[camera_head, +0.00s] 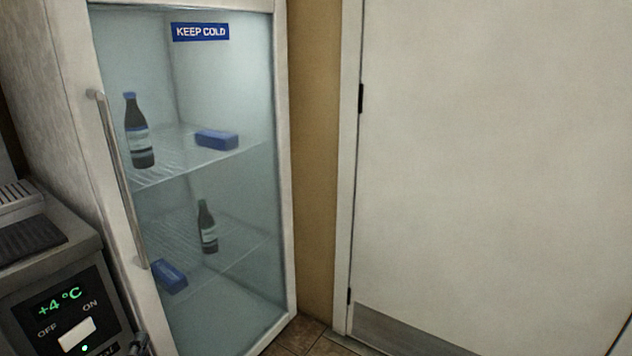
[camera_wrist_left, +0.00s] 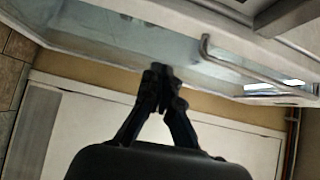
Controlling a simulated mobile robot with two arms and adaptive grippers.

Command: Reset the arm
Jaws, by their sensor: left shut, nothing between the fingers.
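My left gripper (camera_wrist_left: 160,76) points up the middle of the left wrist view, its dark fingers together with nothing between them. In the head view only a small dark part of it (camera_head: 139,344) shows at the bottom edge, in front of the lower left of the fridge (camera_head: 289,180). The rest of the left arm is out of that view. The fridge's glass door is closed, with a long metal handle (camera_head: 118,180); the handle also shows in the left wrist view (camera_wrist_left: 240,68), right of the fingertips and apart from them in the picture. My right gripper is not in view.
Behind the glass, dark bottles (camera_head: 139,145) and blue boxes (camera_head: 217,140) rest on wire shelves. A unit with a lit +4 °C panel (camera_head: 68,315) stands at the left. A closed white door (camera_head: 490,150) fills the right. A little tiled floor (camera_head: 300,335) shows.

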